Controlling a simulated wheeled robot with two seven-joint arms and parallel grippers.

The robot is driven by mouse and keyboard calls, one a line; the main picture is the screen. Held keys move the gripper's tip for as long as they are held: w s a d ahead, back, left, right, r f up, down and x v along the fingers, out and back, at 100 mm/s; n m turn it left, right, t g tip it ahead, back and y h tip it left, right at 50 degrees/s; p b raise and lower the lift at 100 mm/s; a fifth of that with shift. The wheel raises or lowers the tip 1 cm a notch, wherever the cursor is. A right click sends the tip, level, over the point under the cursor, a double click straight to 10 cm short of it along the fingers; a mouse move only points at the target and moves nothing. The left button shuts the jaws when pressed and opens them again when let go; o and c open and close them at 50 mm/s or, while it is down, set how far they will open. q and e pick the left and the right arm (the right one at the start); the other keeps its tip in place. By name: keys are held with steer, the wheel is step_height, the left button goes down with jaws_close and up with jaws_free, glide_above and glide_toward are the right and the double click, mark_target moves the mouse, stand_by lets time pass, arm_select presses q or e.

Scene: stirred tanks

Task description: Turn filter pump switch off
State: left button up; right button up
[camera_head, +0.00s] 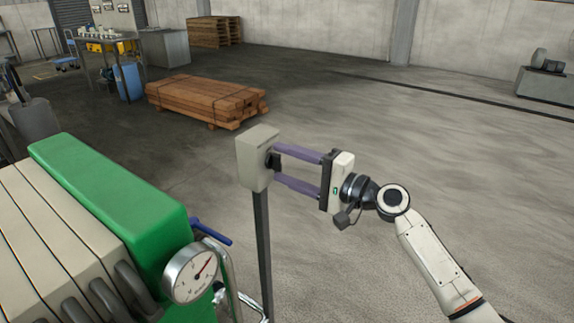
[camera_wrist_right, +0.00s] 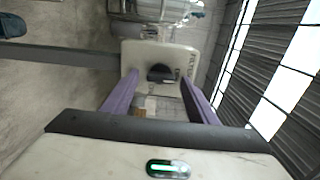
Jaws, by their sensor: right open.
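The filter pump switch is a pale grey box (camera_head: 257,150) on a dark post (camera_head: 262,240), left of centre in the head view. Its dark knob (camera_head: 273,161) is on the side facing my right gripper (camera_head: 276,165). The gripper is open, its two purple fingers reaching toward the box, one above and one below the knob. In the right wrist view the box (camera_wrist_right: 135,53) with its partly hidden lettering and the round dark knob (camera_wrist_right: 160,73) show between the fingers. I cannot tell whether the fingers touch the knob. My left gripper is not in view.
A green and cream filter press (camera_head: 110,210) with a pressure gauge (camera_head: 191,274) and a blue-handled valve (camera_head: 212,233) stands at the lower left, close to the post. A strapped wood stack (camera_head: 205,99) lies behind.

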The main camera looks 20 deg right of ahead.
steer(key=b+v, duration=0.1)
steer(key=v, duration=0.9)
steer(key=shift+b, duration=0.35)
steer(key=shift+s+d, duration=0.1)
steer(key=shift+d, duration=0.05)
steer(key=s+a+f+n+g+h, duration=0.15)
steer(key=s+f, duration=0.25)
steer(key=f, duration=0.8)
steer(key=s+a+f+n+g+h, duration=0.1)
steer(key=s+a+f+n+h, duration=0.3)
steer(key=f, duration=0.8)
steer(key=s+a+f+n+g+h, duration=0.1)
steer(key=s+a+f+n, duration=0.1)
steer(key=s+f, duration=0.5)
steer(key=s+a+f+n+g+h, duration=0.1)
steer(key=s+f+n, duration=0.4)
steer(key=s, duration=0.7)
steer(key=shift+s+a+f+g+h, duration=0.4)
steer(key=shift+f+g+h, duration=0.15)
steer(key=shift+f, duration=0.4)
steer(key=shift+d, duration=0.1)
